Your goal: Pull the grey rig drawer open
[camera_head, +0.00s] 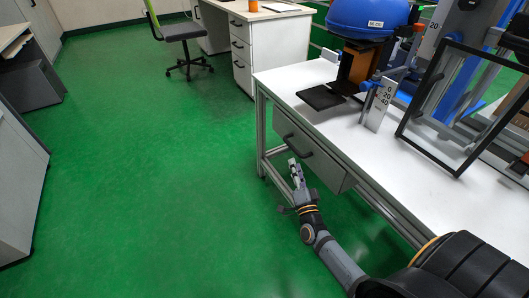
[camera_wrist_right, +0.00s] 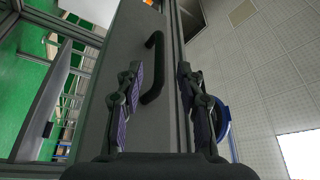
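The grey rig drawer (camera_head: 318,166) is under the left end of the white workbench and looks shut. Its dark bar handle (camera_head: 297,147) is on the drawer front. My right gripper (camera_head: 294,168) is just in front of the drawer, close below the handle in the head view. In the right wrist view the drawer front (camera_wrist_right: 146,24) fills the middle, with the black handle (camera_wrist_right: 153,68) ahead of the gap between my fingers (camera_wrist_right: 160,82). The fingers are apart and hold nothing. Whether they touch the handle or the drawer front is unclear. My left gripper is out of view.
The white workbench (camera_head: 345,124) carries a dark plate (camera_head: 320,97), a blue dome (camera_head: 366,16) on the rig, and a black frame (camera_head: 440,142). A desk with drawers (camera_head: 262,50) and a chair (camera_head: 182,35) stand behind. The green floor (camera_head: 150,180) left of the bench is clear.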

